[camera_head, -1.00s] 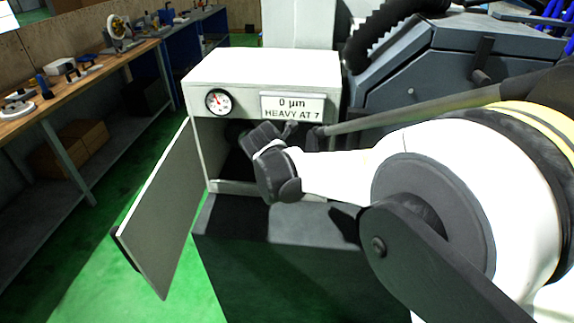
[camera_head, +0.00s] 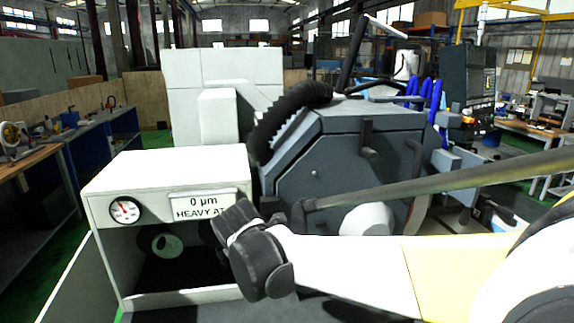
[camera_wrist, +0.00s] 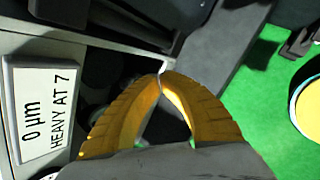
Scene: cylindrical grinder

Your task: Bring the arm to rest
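My gripper (camera_wrist: 163,78) shows in the wrist view as two yellow, ribbed fingers that lean together, their tips meeting; nothing is visible between them. In the head view my dark wrist is in front of the right side of a white, open-fronted cabinet (camera_head: 165,172), at the end of my white forearm; the fingers cannot be made out there. The cabinet's sign (camera_head: 203,206) reads "0 µm HEAVY AT", the rest covered by my wrist. The sign (camera_wrist: 42,110) is close at the left of the wrist view and reads "HEAVY AT 7".
A round dial (camera_head: 125,210) is on the cabinet front. A pale round part (camera_head: 167,246) is inside. The cabinet door (camera_head: 75,290) stands open at left. A large grey machine (camera_head: 350,150) stands behind.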

